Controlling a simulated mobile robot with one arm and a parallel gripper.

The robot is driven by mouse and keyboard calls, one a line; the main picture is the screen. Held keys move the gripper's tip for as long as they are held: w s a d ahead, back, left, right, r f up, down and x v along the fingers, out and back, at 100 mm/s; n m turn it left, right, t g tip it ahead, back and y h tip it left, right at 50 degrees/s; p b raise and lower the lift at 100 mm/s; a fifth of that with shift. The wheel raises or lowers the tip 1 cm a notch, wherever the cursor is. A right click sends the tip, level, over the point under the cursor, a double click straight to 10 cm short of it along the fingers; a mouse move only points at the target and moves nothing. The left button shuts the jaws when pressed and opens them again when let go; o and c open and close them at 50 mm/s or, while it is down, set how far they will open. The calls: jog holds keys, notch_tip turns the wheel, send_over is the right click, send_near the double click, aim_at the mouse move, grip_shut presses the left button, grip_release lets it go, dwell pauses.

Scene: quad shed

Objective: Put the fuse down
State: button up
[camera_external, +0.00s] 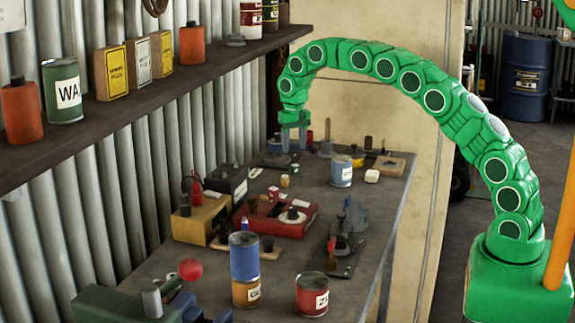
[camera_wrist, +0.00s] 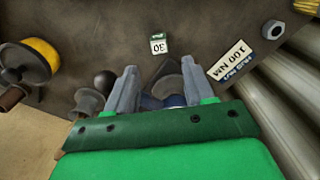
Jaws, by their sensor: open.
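The small fuse, green and white with "30" on it, (camera_wrist: 158,46) lies on the dark bench top in the wrist view, a little beyond my fingertips. My gripper (camera_wrist: 159,80) is open, its two grey fingers apart, and nothing is held between them. In the external view my gripper (camera_external: 293,140) hangs fingers down over the far left part of the bench (camera_external: 305,260). A dark grey piece (camera_wrist: 168,85) and a blue part (camera_wrist: 165,101) show beyond and between the fingers in the wrist view.
A "100 NM" tag (camera_wrist: 232,63) and a hex nut (camera_wrist: 273,29) lie right of the fuse. A dark knob (camera_wrist: 104,81) and a yellow-rimmed round part (camera_wrist: 28,60) are at left.

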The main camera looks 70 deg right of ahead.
jog(key=s+a+r+n, duration=0.1)
jog(key=s+a+r, duration=0.3)
jog(key=s+a, duration=0.3)
jog(key=s+a+r+n+g, duration=0.15)
jog(key=s+a+r, duration=0.25)
jog(key=s, duration=0.5)
jog(key=s+a+r+n+t, duration=0.1)
jog(key=s+a+r+n, duration=0.1)
jog(key=s+a+r, duration=0.35)
jog(key=s+a+f+n, duration=0.1)
jog(key=s+a, duration=0.2)
jog(key=s, duration=0.8)
jog(key=s+a+f+n+g, duration=0.1)
jog(key=s+a+f+n, duration=0.1)
jog(key=s, duration=0.9)
jog(key=s+a+f+n, duration=0.1)
jog(key=s+a, duration=0.2)
jog(key=s, duration=0.8)
jog(key=shift+s+a+f, duration=0.25)
jog(key=shift+a+f, duration=0.1)
jog(key=shift+f, duration=0.05)
jog(key=shift+n, duration=0.25)
